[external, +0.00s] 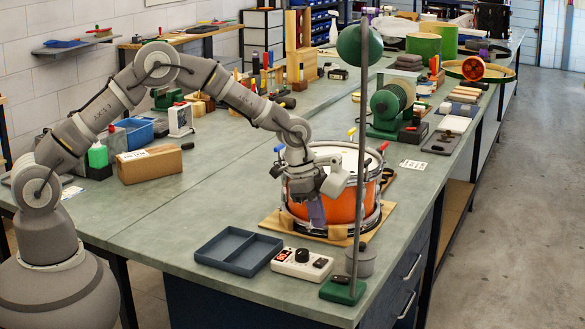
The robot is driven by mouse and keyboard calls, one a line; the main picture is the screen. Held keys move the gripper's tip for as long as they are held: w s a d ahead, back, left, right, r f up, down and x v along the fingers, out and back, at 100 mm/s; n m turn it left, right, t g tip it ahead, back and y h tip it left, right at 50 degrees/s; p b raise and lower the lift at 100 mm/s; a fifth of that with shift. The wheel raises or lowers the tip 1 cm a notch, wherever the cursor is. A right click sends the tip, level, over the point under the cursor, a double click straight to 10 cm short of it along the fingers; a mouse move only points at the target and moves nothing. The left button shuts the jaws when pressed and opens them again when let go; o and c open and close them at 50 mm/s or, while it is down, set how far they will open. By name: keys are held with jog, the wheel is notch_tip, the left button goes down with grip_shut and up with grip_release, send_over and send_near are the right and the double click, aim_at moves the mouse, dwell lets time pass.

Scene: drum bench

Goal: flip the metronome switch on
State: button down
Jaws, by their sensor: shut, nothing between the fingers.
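The metronome (292,266) is a small white box lying on the bench near its front edge. It has a red display at its left, a dark round knob in the middle and a dark part at its right. Which part is the switch, and how it is set, is too small to tell. My gripper (317,218) points down in front of the orange drum, above and behind the metronome and apart from it. Its purplish fingers are shut and empty.
The orange drum (338,211) stands on a wooden board behind the metronome. A lamp with a green base (342,291) and tall pole stands close on the right, beside a grey canister (361,262). A dark divided tray (238,250) lies at left.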

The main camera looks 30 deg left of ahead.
jog(key=v, duration=0.3)
jog(key=w+p+v, duration=0.1)
jog(key=v, duration=0.1)
jog(key=shift+w+a+r, duration=0.1)
jog(key=shift+w+r, duration=0.05)
jog(key=shift+r, duration=0.25)
jog(key=shift+r, duration=0.1)
jog(key=w+a+r+n+t+b, duration=0.1)
jog(key=w+a+r+n+t, duration=0.1)
jog(key=w+a+r, duration=0.4)
jog(key=w+a+r+n+t, duration=0.2)
jog(key=w+a+r, duration=0.15)
jog(key=r, duration=0.55)
jog(key=w+a+r+n+t+b, duration=0.15)
jog(key=a+r+n+t, duration=0.4)
jog(key=a+r, duration=1.1)
jog(key=s+a+r+n+t+y+b, duration=0.1)
jog(key=s+a+r+n, duration=0.3)
jog(key=a+r, duration=0.5)
jog(key=s+a+r+n+t+y+b, duration=0.1)
jog(key=s+a+r+n+t, duration=0.3)
jog(key=s+a+r, duration=0.5)
notch_tip(320, 180, up, 3)
jog(key=shift+a+f+y, duration=0.1)
jog(key=shift+a+y, duration=0.55)
jog(key=shift+y, duration=0.05)
jog(key=shift+n+t, duration=0.25)
